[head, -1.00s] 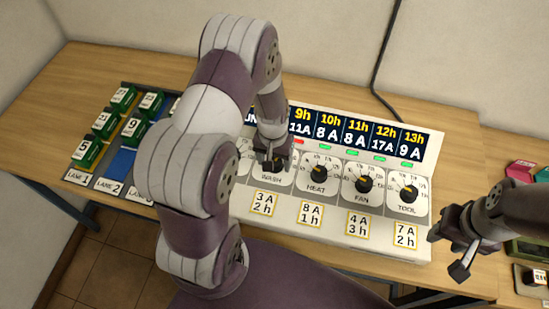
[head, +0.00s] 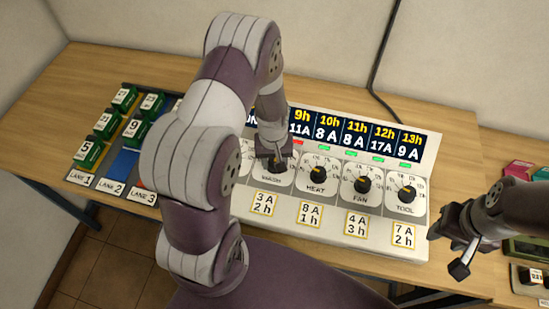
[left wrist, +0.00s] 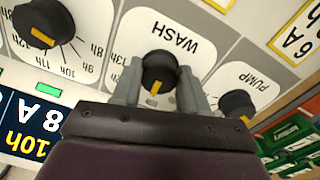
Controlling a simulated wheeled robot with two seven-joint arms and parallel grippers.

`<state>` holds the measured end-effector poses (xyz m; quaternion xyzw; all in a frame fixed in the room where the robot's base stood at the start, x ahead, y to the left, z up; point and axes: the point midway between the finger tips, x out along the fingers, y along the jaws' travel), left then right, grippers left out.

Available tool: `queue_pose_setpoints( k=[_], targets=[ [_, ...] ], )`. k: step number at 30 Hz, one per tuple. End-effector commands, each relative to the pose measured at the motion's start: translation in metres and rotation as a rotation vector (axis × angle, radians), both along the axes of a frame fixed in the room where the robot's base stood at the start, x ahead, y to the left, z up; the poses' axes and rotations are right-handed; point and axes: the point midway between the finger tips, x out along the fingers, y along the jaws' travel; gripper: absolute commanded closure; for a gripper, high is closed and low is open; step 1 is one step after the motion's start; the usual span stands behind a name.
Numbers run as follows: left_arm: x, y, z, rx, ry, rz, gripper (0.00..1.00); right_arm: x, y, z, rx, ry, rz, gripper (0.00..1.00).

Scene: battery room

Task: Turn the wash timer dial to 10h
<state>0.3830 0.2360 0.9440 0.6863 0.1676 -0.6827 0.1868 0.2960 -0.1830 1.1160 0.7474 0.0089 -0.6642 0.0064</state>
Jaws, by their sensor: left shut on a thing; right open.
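The wash dial (left wrist: 158,68) is a black knob with a yellow pointer mark, on a white panel labelled WASH. My left gripper (left wrist: 158,90) has a finger on each side of the knob and is shut on it. In the left wrist view, which is upside down, the pointer faces down toward the gripper body, the display side. The gripper hides most of the hour marks around this dial, so its reading cannot be told. In the head view the left gripper (head: 274,163) covers the dial. My right gripper (head: 452,236) is open and empty, right of the console.
The heat (head: 318,182), fan (head: 362,185) and tool (head: 406,192) dials sit to the right. The display (head: 355,136) has a red light under 9h and green lights under 10h to 13h. Green blocks (head: 106,123) stand in lanes at left. The pump dial (left wrist: 237,104) is close by.

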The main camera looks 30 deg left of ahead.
Motion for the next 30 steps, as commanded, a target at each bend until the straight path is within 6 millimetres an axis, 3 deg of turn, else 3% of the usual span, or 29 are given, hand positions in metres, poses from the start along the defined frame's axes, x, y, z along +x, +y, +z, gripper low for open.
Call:
queue_pose_setpoints(
  k=[12, 26, 27, 29, 30],
  targets=[
    [0.0017, -0.0002, 0.0015, 0.001, -0.005, 0.17, 0.87, 0.0, 0.0, 0.0084, 0.0, 0.0, 0.0, 0.57],
    [0.0025, 0.0, 0.0013, 0.001, -0.007, 0.188, 0.87, 0.0, 0.0, 0.0086, 0.0, 0.0, 0.0, 0.57],
    [0.0025, 0.0, 0.0013, 0.001, -0.007, 0.187, 0.53, 0.0, 0.0, 0.0086, 0.0, 0.0, 0.0, 0.57],
    [0.0025, -0.0001, 0.0013, 0.001, -0.007, 0.187, 0.34, 0.0, 0.0, 0.0086, 0.0, 0.0, 0.0, 0.57],
    [0.0022, -0.0001, 0.0012, 0.001, -0.006, 0.187, 0.31, 0.0, 0.0, 0.0086, 0.0, 0.0, 0.0, 0.57]
  ],
)
